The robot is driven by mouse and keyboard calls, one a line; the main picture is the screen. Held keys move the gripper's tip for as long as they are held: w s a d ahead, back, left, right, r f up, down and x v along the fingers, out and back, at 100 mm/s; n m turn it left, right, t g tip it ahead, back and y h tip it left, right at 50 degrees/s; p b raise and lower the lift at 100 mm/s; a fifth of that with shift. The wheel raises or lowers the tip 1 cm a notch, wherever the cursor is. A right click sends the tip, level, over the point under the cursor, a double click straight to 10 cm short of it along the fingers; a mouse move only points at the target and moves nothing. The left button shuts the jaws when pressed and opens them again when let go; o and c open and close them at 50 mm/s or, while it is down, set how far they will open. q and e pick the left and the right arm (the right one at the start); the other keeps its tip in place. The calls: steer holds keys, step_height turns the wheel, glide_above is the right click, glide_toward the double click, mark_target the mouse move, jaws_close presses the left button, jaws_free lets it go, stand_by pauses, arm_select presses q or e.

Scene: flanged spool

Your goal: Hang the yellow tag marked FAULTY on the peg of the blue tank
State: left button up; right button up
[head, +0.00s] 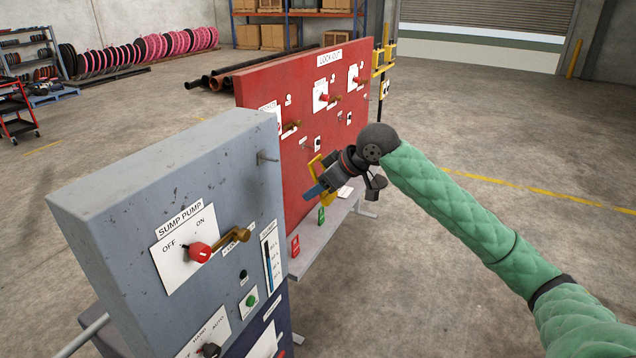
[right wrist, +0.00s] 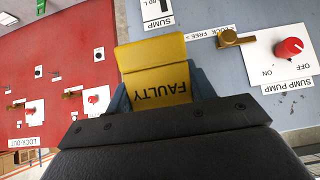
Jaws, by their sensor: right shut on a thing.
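My right gripper (head: 318,189) is shut on the yellow tag (head: 328,166), beside the red panel and to the right of the blue-grey cabinet. In the right wrist view the tag (right wrist: 155,60) sits between the blue fingers, its word FAULTY upside down. The blue-grey cabinet (head: 160,150) is labelled SUMP PUMP. A small metal peg (head: 268,159) sticks out near its upper right edge, apart from the tag. A darker blue surface (head: 262,326) shows low on the front; I cannot tell which part is the tank. My left gripper is not in view.
The red LOCK-OUT panel (head: 300,95) stands behind, with handles and switches. A brass lever (head: 236,238) and red knob (head: 200,252) jut from the cabinet. Open floor lies right.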

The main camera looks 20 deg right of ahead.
steer(key=w+a+f, duration=0.1)
steer(key=w+a, duration=0.6)
steer(key=w, duration=0.3)
steer(key=shift+a+f, duration=0.3)
steer(key=shift+f, duration=0.05)
stand_by(1.6)
steer(key=shift+w, duration=0.1)
stand_by(0.5)
steer(key=o, duration=1)
steer(key=shift+o, duration=0.2)
